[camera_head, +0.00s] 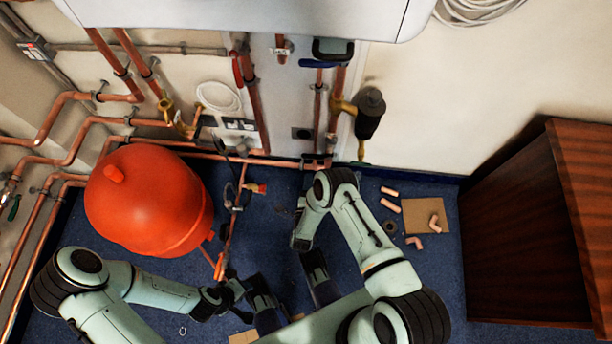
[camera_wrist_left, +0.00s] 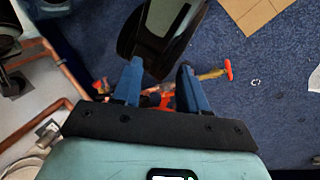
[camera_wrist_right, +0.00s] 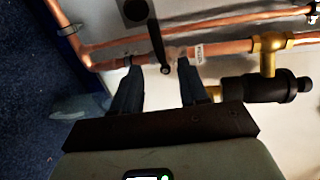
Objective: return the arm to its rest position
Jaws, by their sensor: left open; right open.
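My right arm's pale green links bend up from the bottom right of the head view, with the elbow near the pipes. My right gripper (camera_head: 298,212) is small and dark there, partly hidden by the arm. In the right wrist view my right gripper (camera_wrist_right: 159,64) is open with nothing clamped. A black valve lever (camera_wrist_right: 156,42) on a copper pipe (camera_wrist_right: 215,50) shows between its fingertips; I cannot tell the gap in depth. My left gripper (camera_head: 240,287) is low at centre-left in the head view. In the left wrist view it (camera_wrist_left: 160,70) is open above the floor.
An orange tank (camera_head: 150,200) stands left of centre. Copper pipes cover the wall behind it. A black cylinder on a brass fitting (camera_head: 370,112) sticks out at upper right. A brown cabinet (camera_head: 520,230) stands at right.

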